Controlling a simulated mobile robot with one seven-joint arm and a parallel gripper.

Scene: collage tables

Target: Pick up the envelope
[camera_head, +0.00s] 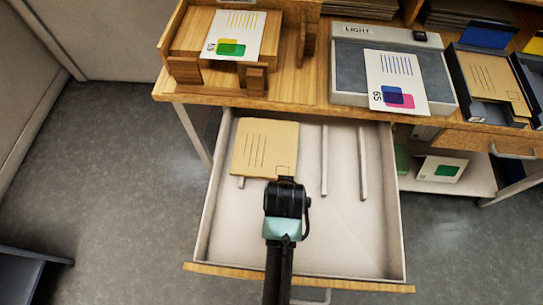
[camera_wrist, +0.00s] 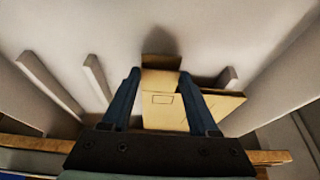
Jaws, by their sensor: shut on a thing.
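The tan envelope (camera_head: 264,147) is in the open drawer, at its back left, with printed lines and a small box on its face. My gripper (camera_head: 286,184) is at the envelope's near edge in the head view, and my arm hides part of the drawer. In the wrist view the envelope (camera_wrist: 216,102) lies between the two blue fingers of my gripper (camera_wrist: 159,78). The fingers are shut on it, and a dark shadow shows on the drawer floor beyond it. I cannot tell how far it is above the floor.
The drawer (camera_head: 332,241) has low dividers (camera_head: 363,165) and side walls around my gripper. The wooden desk (camera_head: 300,92) above holds a wooden tray with a card (camera_head: 235,35), a light box with a card (camera_head: 396,82), and dark trays (camera_head: 490,85). Another card (camera_head: 442,169) lies on a lower shelf.

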